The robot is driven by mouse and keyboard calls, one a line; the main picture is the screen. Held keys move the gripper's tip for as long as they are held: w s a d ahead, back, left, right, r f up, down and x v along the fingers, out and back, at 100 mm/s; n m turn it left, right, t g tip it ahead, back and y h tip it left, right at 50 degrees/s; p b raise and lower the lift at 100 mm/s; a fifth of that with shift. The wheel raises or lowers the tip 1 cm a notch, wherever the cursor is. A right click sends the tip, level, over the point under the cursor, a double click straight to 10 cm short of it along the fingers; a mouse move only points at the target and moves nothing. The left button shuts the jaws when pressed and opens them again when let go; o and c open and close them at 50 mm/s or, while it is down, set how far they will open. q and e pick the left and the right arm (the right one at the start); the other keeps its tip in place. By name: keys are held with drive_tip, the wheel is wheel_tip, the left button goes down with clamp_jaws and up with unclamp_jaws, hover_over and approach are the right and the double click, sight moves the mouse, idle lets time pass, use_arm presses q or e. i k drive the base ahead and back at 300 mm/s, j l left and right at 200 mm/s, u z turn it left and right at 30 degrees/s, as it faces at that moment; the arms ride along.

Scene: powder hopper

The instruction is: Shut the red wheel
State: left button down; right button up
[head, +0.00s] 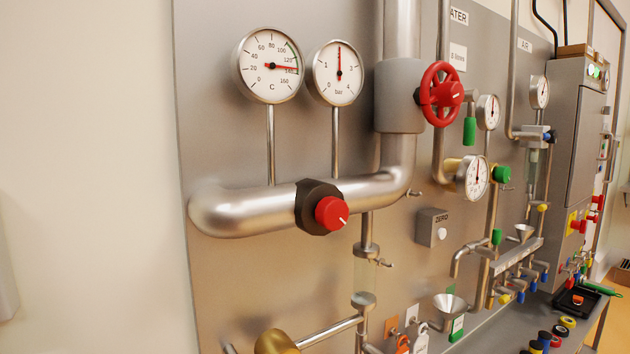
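The red wheel (431,93) is a spoked handwheel with a red hub that bears a light mark. It stands out from a grey valve body (388,98) on the vertical steel pipe, in the upper middle of the head view. Neither of my grippers shows in the head view, so nothing is seen touching the wheel.
A red knob (332,213) on a dark hexagonal fitting sits on the thick bent pipe (240,212). A temperature dial (269,66) and a bar dial (338,73) stand above it. Smaller gauges, funnels and a cabinet (575,150) fill the right. The left wall is bare.

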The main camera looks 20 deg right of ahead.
sight(450, 93)
drive_tip(key=z, duration=1.25)
